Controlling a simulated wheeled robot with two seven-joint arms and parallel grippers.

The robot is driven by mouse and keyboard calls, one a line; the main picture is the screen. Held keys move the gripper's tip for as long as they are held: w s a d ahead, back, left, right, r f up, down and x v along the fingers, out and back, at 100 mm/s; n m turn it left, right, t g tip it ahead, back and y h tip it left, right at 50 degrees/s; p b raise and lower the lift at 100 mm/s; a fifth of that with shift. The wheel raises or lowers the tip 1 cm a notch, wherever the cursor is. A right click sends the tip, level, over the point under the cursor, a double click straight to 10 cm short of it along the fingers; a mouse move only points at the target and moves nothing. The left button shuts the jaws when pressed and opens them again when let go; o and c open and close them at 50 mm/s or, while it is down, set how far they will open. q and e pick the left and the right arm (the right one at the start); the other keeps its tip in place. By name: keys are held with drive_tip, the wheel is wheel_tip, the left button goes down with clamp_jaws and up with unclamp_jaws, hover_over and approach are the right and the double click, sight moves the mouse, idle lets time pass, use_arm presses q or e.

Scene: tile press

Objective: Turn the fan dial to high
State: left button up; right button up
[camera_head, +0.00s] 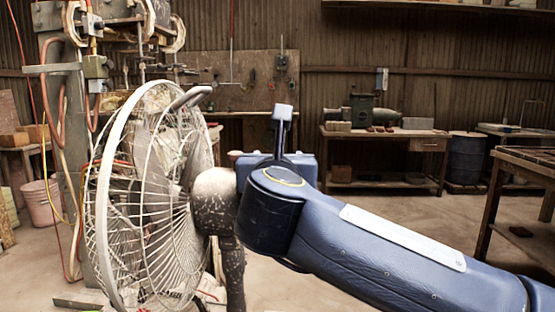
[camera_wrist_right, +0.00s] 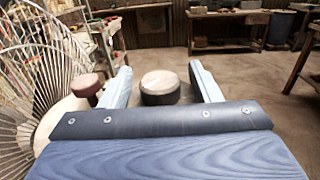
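The fan (camera_head: 150,200), with a pale wire cage and a worn, rounded motor housing (camera_head: 212,188), stands at left in the head view. Its cage (camera_wrist_right: 35,65) and cream housing (camera_wrist_right: 62,118) show at left in the right wrist view. A brown round knob (camera_wrist_right: 88,84) sits by the housing, just left of my right gripper's left finger. My right gripper (camera_wrist_right: 160,68) is open. Between its fingers shows a round thing with a cream top and dark side (camera_wrist_right: 160,84); I cannot tell whether it is the dial or something behind. No dial setting is readable. My left gripper is out of view.
A workbench (camera_head: 385,140) with a grey machine stands at the back, with a blue barrel (camera_head: 466,160) to its right. A wooden table (camera_head: 525,165) is at far right. A pink bucket (camera_head: 42,200) is at left. Open floor lies behind the arm.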

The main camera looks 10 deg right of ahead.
drive_tip(key=p+v, duration=0.1)
drive_tip(key=v, duration=0.7)
drive_tip(key=shift+w, duration=0.1)
